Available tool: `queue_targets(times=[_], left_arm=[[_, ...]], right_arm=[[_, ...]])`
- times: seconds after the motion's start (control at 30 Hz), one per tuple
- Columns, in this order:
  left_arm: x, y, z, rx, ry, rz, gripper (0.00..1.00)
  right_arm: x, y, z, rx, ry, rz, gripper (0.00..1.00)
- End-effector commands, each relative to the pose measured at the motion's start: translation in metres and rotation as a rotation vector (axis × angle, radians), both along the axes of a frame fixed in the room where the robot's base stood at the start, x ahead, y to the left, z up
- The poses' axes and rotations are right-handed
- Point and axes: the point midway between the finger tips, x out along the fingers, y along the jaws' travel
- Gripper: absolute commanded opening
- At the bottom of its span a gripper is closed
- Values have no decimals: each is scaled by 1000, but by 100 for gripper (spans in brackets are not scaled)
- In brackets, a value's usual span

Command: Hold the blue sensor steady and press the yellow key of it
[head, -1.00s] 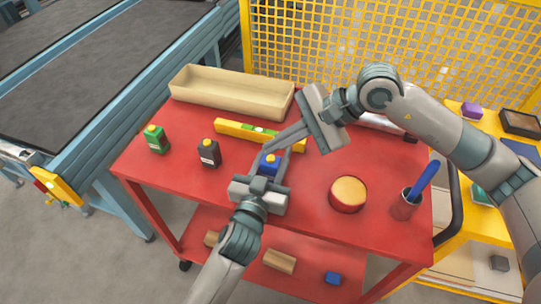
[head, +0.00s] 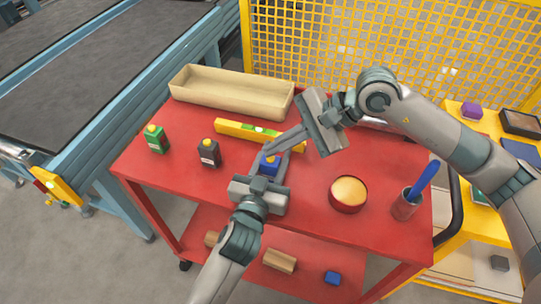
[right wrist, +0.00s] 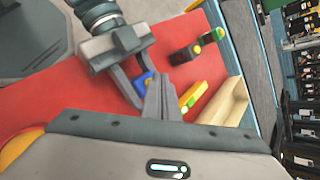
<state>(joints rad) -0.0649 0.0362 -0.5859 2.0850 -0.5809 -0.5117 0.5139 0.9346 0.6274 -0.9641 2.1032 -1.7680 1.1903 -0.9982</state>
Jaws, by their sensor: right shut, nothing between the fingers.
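The blue sensor (head: 268,168) stands on the red cart top between the fingers of my left gripper (head: 270,166), which appears shut on it from the front. Its yellow key (head: 270,156) is on top and partly hidden in the head view. The sensor also shows in the right wrist view (right wrist: 146,79), with my left gripper's finger beside it. My right gripper (head: 255,150) is shut and empty, reaching in from the right with its fingertips close to the key. Whether they touch the key I cannot tell. Its fingers also show in the right wrist view (right wrist: 162,90).
A yellow level (head: 232,129) lies just behind the sensor. A beige tray (head: 232,92) is at the back. A round tin (head: 348,194) and a cup with a blue tool (head: 407,205) stand right.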

Motion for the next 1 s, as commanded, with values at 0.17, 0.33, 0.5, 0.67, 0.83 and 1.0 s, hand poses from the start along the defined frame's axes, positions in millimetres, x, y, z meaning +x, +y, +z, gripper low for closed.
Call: queue_targets(times=[0.17,0.33,0.5,0.67,0.83,1.0], left_arm=[[0,0,0,0,-1,0,9],[0,0,0,0,-1,0,9],[0,0,0,0,-1,0,9],[0,0,0,0,-1,0,9],[0,0,0,0,-1,0,9],[0,0,0,0,-1,0,9]], right_arm=[[0,0,0,0,0,0,0],[0,0,-1,0,0,0,0],[0,0,-3,0,0,0,0],[0,0,-4,0,0,0,0],[0,0,-6,-1,0,-1,0],[0,0,-8,-1,0,-1,0]])
